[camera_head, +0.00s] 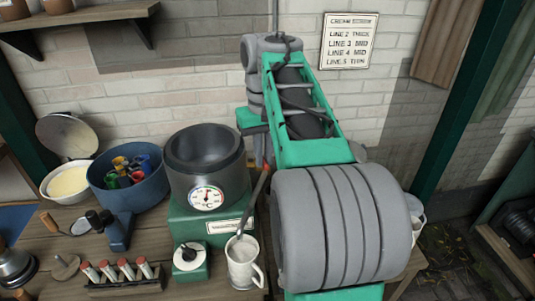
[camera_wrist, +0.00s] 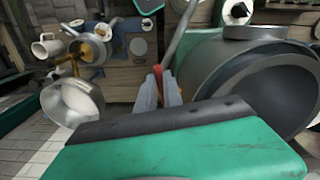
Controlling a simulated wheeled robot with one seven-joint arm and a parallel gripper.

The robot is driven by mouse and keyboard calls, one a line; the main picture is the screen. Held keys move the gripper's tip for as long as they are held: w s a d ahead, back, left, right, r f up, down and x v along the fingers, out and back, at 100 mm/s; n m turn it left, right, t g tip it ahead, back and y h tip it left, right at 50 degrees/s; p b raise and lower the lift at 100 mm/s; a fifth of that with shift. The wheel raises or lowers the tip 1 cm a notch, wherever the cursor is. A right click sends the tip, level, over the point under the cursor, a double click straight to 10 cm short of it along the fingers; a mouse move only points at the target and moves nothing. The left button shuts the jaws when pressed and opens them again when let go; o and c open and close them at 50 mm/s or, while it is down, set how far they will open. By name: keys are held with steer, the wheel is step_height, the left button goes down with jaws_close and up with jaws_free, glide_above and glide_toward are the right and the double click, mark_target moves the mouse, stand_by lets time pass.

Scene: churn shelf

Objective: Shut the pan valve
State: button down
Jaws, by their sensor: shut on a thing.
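The dark round pan (camera_head: 205,155), with a temperature gauge (camera_head: 207,198) on its front, sits on a green base (camera_head: 216,225). My gripper (camera_head: 262,163) is just right of the pan. Its grey fingers, also seen in the wrist view (camera_wrist: 160,95), are shut on the red end of a slanted grey lever (camera_wrist: 178,42). The lever (camera_head: 246,215) runs down toward a light mug (camera_head: 243,262) in front of the base. Its lower end is at the mug's rim, and I cannot tell what it joins. The pan's side nearest my gripper is partly hidden.
A blue bowl (camera_head: 128,180) of coloured items and a white bowl (camera_head: 68,180) are left of the pan. A rack of vials (camera_head: 123,283) lies at the front. My arm covers the right side.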

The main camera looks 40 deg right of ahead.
steer(key=shift+w+a+m, duration=0.15)
steer(key=shift+a+m, duration=0.25)
steer(key=shift+m, duration=0.7)
steer(key=c, duration=1.5)
jaws_free()
step_height(320, 180, up, 8)
steer(key=p, duration=0.6)
steer(key=shift+p, duration=0.4)
steer(key=shift+a+f, duration=0.1)
